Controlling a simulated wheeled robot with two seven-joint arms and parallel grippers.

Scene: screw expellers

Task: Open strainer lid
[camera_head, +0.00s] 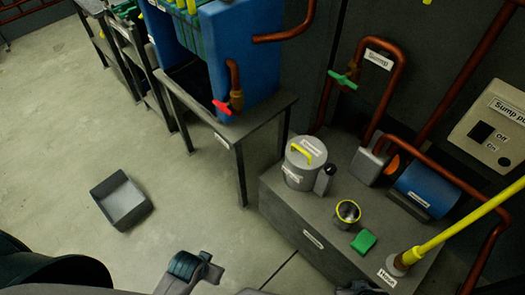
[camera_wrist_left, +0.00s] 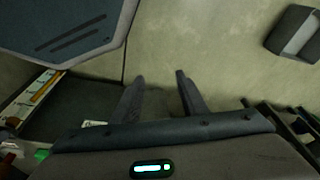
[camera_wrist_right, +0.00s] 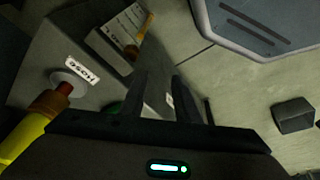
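The strainer (camera_head: 297,176) is a grey cylinder standing on a dark grey cabinet in the head view. Its round lid (camera_head: 300,157) is on top, with a yellow handle (camera_head: 309,147) and a label. A dark, upright piece (camera_head: 324,180) stands at its right side. My left gripper (camera_wrist_left: 158,78) is open and empty above the floor; in the head view it is low, left of the cabinet.
The cabinet (camera_head: 290,222) also holds a metal cup with a yellow rim (camera_head: 347,213), a green block (camera_head: 363,241) and a yellow hose (camera_head: 465,228). Copper pipes (camera_head: 397,55) and a blue motor (camera_head: 425,190) stand behind. A grey bin (camera_head: 121,201) lies on open floor.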

